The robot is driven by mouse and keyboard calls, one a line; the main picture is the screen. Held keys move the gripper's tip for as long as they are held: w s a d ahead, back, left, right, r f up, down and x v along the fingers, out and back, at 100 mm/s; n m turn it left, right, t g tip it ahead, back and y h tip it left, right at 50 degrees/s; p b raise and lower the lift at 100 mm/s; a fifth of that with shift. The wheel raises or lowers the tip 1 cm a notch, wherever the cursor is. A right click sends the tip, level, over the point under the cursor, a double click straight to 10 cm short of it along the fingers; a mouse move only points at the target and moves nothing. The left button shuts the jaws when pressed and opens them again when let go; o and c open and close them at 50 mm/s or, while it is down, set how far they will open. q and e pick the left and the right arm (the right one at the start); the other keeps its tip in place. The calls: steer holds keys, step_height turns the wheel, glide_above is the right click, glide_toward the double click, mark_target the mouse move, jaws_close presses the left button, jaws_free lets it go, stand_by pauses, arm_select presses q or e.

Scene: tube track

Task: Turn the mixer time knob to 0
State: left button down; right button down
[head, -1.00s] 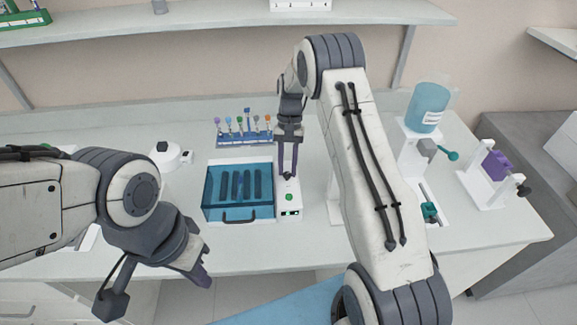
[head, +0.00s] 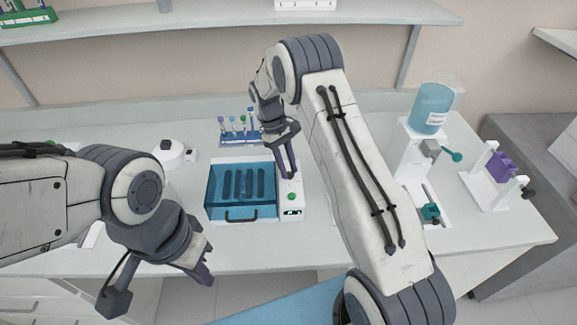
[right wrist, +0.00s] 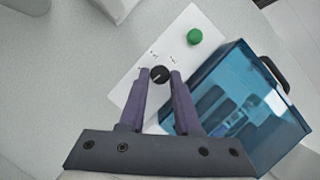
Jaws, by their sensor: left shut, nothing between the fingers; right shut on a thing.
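The mixer has a blue transparent lid (head: 225,190) and a white control panel (head: 291,186) at its right, with a green button (head: 292,196) and a small display. My right gripper (head: 287,176) points down onto the panel. In the right wrist view its fingertips (right wrist: 160,77) are shut on the black time knob (right wrist: 160,73), one on each side. The knob has a light pointer line; the small marks around it are too small to read. The gripper hides the knob in the head view. My left gripper (head: 206,276) is shut and empty in front of the bench.
A rack of coloured tubes (head: 238,137) stands behind the mixer. A round white device (head: 170,152) is at its left. A stand with a blue bottle (head: 429,108) and a purple-block stand (head: 502,166) are at the right. A shelf hangs above.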

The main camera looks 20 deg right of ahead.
steer(key=shift+n, duration=0.6)
steer(key=shift+r, duration=0.1)
steer(key=c, duration=0.6)
jaws_free()
steer(key=shift+a, duration=0.1)
